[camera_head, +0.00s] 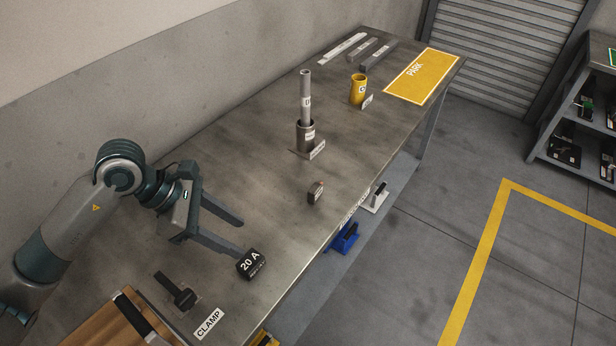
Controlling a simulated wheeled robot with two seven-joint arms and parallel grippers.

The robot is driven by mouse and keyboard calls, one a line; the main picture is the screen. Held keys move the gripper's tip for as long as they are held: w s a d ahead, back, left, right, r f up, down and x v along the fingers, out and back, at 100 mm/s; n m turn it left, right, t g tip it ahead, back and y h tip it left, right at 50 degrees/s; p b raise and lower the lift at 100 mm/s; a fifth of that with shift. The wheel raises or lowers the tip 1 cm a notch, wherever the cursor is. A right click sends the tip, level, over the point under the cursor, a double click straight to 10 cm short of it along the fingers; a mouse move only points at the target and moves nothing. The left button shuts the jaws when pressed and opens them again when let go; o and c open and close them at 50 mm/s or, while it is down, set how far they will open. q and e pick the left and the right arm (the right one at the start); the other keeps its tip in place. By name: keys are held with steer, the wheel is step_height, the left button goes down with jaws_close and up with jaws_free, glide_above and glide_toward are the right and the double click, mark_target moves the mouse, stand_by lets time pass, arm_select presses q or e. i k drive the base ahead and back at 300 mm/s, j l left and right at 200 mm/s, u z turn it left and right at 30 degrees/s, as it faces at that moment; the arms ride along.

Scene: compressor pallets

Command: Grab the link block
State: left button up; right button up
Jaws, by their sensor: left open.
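A black block marked "20 A" (251,263) sits on the grey workbench (225,125) near its front edge. A smaller dark block (315,192) with a reddish face stands farther along the bench. Neither block carries a readable "link" label, so I cannot tell which is the link block. My left gripper (241,237) is open and empty, its two fingers spread and pointing right. The tip of its nearer finger appears just beside the "20 A" block; I cannot tell whether they touch. My right gripper is not in view.
A black clamp (176,291) and a "CLAMP" sign (208,323) lie at the near end. A metal cup with an upright rod (306,105), a yellow cup (359,90), grey bars (376,56) and a yellow PARK area (424,76) are farther back.

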mark_target(314, 194)
steer(key=k+l, duration=0.25)
steer(key=k, duration=0.2)
steer(key=k+l, duration=0.25)
steer(key=k, duration=0.2)
steer(key=k+l, duration=0.25)
steer(key=k, duration=0.25)
